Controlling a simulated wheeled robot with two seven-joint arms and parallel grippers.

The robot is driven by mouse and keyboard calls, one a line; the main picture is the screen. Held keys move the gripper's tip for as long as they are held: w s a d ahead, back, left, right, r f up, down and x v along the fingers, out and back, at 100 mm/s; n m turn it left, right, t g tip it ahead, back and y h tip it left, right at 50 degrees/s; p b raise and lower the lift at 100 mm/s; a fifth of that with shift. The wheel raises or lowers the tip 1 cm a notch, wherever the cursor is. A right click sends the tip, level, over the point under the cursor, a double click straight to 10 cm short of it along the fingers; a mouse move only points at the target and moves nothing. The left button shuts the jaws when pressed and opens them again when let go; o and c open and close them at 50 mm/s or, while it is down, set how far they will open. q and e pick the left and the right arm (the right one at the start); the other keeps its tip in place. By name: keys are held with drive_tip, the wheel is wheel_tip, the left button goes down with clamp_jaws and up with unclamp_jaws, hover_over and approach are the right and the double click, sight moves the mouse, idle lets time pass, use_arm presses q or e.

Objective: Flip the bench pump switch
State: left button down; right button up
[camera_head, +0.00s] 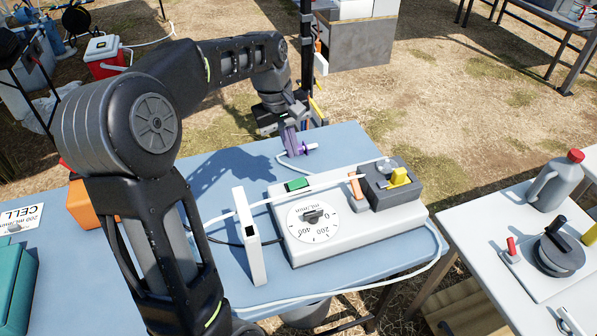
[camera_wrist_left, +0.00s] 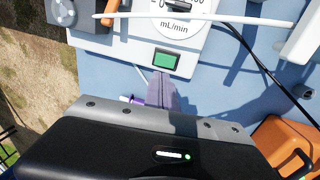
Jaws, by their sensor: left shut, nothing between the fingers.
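The bench pump (camera_head: 345,238) is a pale box on the blue table, with a round mL/min dial (camera_head: 313,222). Its green switch (camera_head: 298,185) sits in a dark frame at the pump's back edge. In the left wrist view the green switch (camera_wrist_left: 166,60) lies just beyond my fingertips. My left gripper (camera_head: 291,152) is shut and empty, pointing down behind the pump. It also shows in the left wrist view (camera_wrist_left: 163,80), close to the switch, apparently without touching. My right gripper is not in view.
A white tube (camera_head: 325,180) runs over the pump to a dark pump head (camera_head: 391,185) with a yellow knob. A white upright panel (camera_head: 250,240) stands left of the pump. A small purple-and-white item (camera_head: 309,147) lies beside my fingers. An orange case (camera_head: 90,206) stands at left.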

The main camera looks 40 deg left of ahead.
sight(301, 180)
use_arm(q)
drive_tip(key=f, duration=0.3)
drive_tip(key=w+f, duration=0.1)
drive_tip(key=f, duration=0.2)
drive_tip(key=d+f, duration=0.1)
drive_tip(key=f, duration=0.2)
drive_tip(key=shift+w+f, duration=0.15)
drive_tip(key=shift+w, duration=0.05)
drive_tip(key=shift+p, duration=0.3)
